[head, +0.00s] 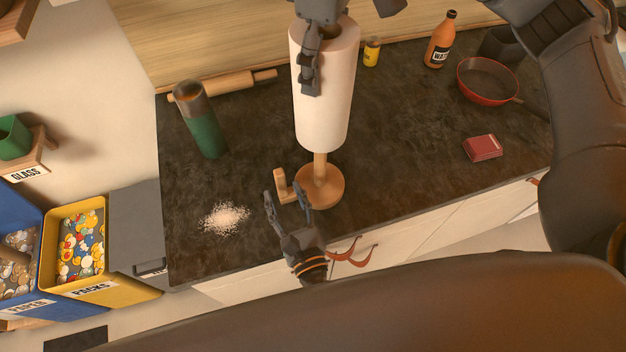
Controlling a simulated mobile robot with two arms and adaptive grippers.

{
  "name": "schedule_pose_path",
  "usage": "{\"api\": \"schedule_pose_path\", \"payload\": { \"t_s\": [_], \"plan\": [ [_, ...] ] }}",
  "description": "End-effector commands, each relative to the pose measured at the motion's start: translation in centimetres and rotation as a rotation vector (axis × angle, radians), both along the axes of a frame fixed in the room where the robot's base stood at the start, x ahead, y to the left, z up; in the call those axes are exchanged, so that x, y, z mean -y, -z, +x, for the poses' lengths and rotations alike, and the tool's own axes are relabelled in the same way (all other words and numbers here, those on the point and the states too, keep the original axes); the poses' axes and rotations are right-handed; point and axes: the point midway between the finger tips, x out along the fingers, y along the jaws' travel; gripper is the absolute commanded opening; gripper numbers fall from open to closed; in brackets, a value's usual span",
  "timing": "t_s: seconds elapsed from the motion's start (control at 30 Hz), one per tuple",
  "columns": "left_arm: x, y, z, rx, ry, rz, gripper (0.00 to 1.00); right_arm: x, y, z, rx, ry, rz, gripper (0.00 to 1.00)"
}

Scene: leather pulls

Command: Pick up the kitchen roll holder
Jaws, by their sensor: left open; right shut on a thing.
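The kitchen roll holder (319,184) has a round wooden base and post and carries a large white paper roll (322,115). It stands upright near the middle of the counter; whether its base touches the counter is hard to tell. My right gripper (312,75) is shut at the top of the holder, with a finger lying down the front of the roll. The grip itself is partly hidden. My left gripper (287,203) is open and empty, low beside the base on its left, near the counter's front edge.
A small wooden piece (282,185) is just left of the base. White grains (225,217) lie on the dark counter (400,130). A green cylinder (203,125), rolling pin (235,83), yellow jar (371,52), orange bottle (439,42), red pan (486,82) and red packet (482,147) stand around.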

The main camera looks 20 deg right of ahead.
Motion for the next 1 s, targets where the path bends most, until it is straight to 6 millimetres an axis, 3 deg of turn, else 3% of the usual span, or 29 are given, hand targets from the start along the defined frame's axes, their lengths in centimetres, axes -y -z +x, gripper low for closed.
{"api": "schedule_pose_path", "payload": {
  "t_s": [0.4,0.73,0.97,1.0],
  "plan": [
    [0.1,0.3,4.9,0.004,0.001,0.003,0.47,0.0,0.0,0.0,0.001,0.000,0.001,0.33],
    [0.1,0.4,5.6,0.000,0.001,0.003,0.47,0.0,0.0,0.0,0.001,0.000,0.001,0.33],
    [0.0,0.4,5.6,0.000,0.000,0.003,0.00,0.0,0.0,0.0,0.001,0.000,0.001,0.33],
    [0.1,0.4,5.6,0.000,0.000,0.003,0.00,0.0,0.0,0.0,0.001,0.000,0.001,0.33]
  ]
}}
